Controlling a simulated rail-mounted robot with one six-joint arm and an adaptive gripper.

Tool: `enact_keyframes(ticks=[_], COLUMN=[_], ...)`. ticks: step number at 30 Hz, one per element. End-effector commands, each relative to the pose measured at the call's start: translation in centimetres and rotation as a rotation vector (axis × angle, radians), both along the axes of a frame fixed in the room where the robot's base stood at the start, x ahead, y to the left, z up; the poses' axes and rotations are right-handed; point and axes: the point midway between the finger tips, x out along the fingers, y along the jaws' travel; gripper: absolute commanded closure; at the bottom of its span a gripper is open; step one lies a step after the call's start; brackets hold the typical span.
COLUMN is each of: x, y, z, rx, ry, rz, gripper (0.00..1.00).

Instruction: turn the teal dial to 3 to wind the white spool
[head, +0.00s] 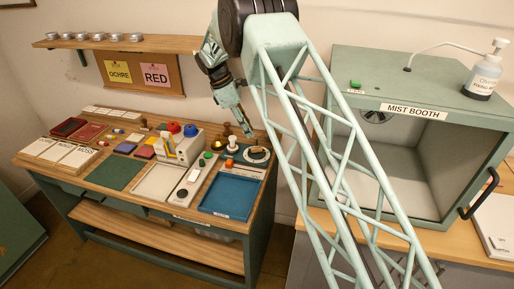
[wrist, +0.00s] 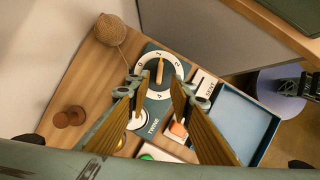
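In the head view the dial (head: 257,155) is at the table's right end. My gripper (wrist: 157,84) is open, its two fingers on either side of the dial in the wrist view, apparently above it. It shows in the head view (head: 247,134) just above the dial. A white round piece (wrist: 138,119), possibly the white spool, is partly hidden by the left finger near the TWINE label.
A twine ball (wrist: 109,30) and a wooden spool (wrist: 68,117) lie left of the dial. A blue tray (wrist: 271,131) is to the right, and an orange-topped item (wrist: 178,130) sits by the right finger. The mist booth (head: 420,113) stands right of the table.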

Motion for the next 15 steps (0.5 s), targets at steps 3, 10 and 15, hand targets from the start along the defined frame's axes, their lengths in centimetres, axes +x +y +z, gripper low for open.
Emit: enact_keyframes(ticks=[3,10,15], x=[0.0,0.2,0.3], y=[-0.7,-1.9,-2.7], z=[-1.7,-4.5,-6.5], rx=[-0.001,0.000,0.000], ry=[0.003,0.002,0.003], rz=[-0.001,-0.002,-0.001], gripper=[0.79,0.79,0.79])
